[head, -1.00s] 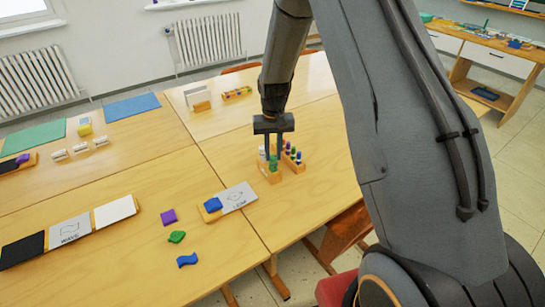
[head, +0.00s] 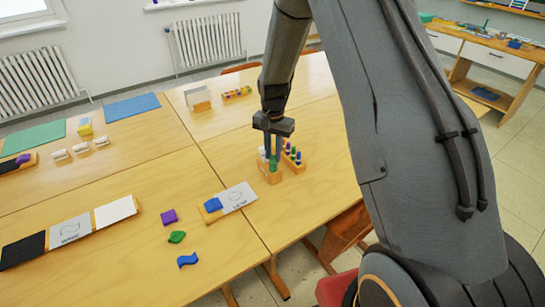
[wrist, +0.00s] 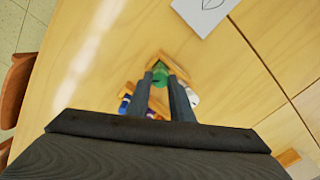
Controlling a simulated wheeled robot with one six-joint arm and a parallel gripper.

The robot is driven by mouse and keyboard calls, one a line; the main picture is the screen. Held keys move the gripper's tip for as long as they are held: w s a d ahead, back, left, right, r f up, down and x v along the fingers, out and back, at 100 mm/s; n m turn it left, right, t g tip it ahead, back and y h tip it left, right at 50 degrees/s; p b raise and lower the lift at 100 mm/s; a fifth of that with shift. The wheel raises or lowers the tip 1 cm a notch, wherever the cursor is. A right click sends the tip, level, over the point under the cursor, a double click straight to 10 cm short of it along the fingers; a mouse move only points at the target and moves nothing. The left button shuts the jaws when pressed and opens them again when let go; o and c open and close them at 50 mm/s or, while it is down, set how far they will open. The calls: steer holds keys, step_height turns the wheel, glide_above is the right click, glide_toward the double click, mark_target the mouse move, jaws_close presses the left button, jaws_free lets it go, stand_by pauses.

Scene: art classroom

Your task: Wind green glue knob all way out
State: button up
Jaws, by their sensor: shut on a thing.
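In the head view the green knob (head: 273,164) is partly covered by my fingers. My gripper (head: 273,158) points down from above and is shut on the green knob. It also shows in the wrist view (wrist: 161,78). White-capped glue sticks stand beside it in the wooden holder (head: 269,177). The knob's thread and how far it is wound are hidden.
A leaf card (head: 238,197) and loose blue, green and purple pieces lie to the left. The table's right edge is near.

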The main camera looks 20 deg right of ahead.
steer(key=m, duration=0.5)
steer(key=o, duration=1.5)
steer(key=n, duration=1.1)
steer(key=shift+n, duration=0.3)
